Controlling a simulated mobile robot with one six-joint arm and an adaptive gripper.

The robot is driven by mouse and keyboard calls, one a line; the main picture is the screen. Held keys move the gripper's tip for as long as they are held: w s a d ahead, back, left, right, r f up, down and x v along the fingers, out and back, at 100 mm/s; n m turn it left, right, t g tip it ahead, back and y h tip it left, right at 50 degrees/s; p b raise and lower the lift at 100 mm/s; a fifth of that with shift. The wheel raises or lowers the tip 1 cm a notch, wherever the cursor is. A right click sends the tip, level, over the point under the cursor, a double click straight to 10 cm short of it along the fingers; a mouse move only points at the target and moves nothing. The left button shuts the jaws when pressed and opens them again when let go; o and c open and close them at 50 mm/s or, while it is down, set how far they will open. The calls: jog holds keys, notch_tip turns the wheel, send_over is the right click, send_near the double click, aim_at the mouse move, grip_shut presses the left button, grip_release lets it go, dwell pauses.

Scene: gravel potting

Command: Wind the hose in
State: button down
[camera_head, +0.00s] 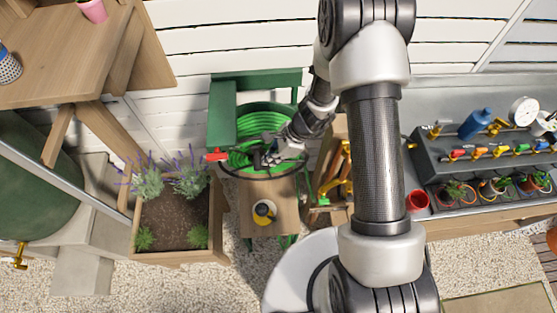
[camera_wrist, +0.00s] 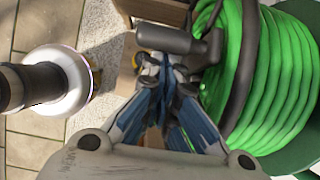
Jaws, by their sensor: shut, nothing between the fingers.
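The bright green hose (camera_head: 258,121) lies in coils on a dark green reel (camera_head: 222,113) by the white fence. Its coils fill the right side of the wrist view (camera_wrist: 278,75), behind a dark round rim. A grey cylindrical crank handle (camera_wrist: 172,38) stands out from the reel side in the wrist view. My gripper (camera_head: 272,158) is at the front of the reel, by the crank. Its blue-sided fingers (camera_wrist: 166,75) are shut and empty, with the tips close to the handle; I cannot tell whether they touch it. My gripper hides part of the reel in the head view.
A red piece (camera_head: 217,156) sticks out left of the reel. A wooden stand (camera_head: 283,197) with a yellow-and-dark round item (camera_head: 264,212) is in front. A lavender planter (camera_head: 176,256) stands left. A grey workbench (camera_head: 440,115) with taps and pots is right.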

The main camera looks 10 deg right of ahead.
aim_at(260, 161)
jog(key=a+h+p, duration=0.1)
jog(key=a+p, duration=0.1)
jog(key=a, duration=0.1)
jog(key=shift+s+a+r+h, duration=0.1)
jog(key=shift+r+h, duration=0.25)
jog(key=shift+h, duration=0.05)
jog(key=a+f+b, duration=0.1)
jog(key=a+f, duration=0.1)
jog(key=a, duration=0.4)
jog(key=shift+w+a+f, duration=0.15)
jog(key=shift+w+f, duration=0.1)
jog(key=shift+f, duration=0.05)
